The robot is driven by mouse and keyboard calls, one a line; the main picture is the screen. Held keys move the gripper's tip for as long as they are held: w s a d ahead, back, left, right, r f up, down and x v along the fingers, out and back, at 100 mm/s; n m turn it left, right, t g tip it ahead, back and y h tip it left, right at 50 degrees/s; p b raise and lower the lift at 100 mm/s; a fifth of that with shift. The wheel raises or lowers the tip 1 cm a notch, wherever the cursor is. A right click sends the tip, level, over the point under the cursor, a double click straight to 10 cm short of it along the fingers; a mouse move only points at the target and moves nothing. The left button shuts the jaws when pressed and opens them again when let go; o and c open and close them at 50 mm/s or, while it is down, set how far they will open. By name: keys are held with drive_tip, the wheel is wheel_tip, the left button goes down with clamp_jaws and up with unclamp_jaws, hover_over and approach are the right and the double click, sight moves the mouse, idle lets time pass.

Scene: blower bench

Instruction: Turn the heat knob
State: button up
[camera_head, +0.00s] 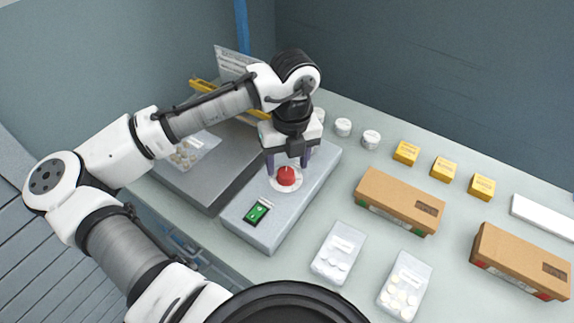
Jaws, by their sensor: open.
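The heat knob (286,176) is a red round knob on a pale round dial plate, on top of a light grey control box (241,215). My gripper (287,165) points down at the knob from above and behind it. Its two dark fingers are open, one to the left and one to the right of the knob's far side. I cannot tell whether the fingers touch the knob. A green switch (257,211) sits on the near end of the same box.
A grey flat-topped unit (205,187) adjoins the box on the left, with a blister bag (187,154) on it. Two clear pill bags (338,253) lie to the right. Brown cartons (398,201), small yellow boxes (406,153) and white round tubs (371,139) stand further right and back.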

sight(286, 175)
drive_tip(key=shift+f, duration=1.3)
drive_tip(key=c, duration=1)
drive_tip(key=m, duration=0.3)
drive_tip(key=shift+a+m, duration=0.1)
drive_tip(key=shift+m, duration=1.3)
